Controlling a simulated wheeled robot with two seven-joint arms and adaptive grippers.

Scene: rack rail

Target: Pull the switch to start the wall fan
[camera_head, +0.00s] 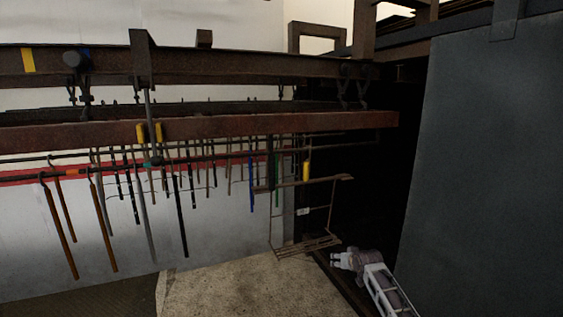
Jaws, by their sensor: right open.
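My right gripper (336,259) shows at the lower right, with my arm coming in from the bottom right. It is open, small in the picture, with nothing visible between its fingers. It is beside and slightly below the lower right end of a hanging wire rack (305,246); I cannot tell whether they touch. I cannot make out a wall fan or its switch in this view. My left gripper is not in view.
Rusty rails (200,129) cross the upper left and middle, with many rods (104,225) hanging below. A large dark grey panel (490,170) stands at the right. A pale slab (240,292) lies at the bottom, clear on top.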

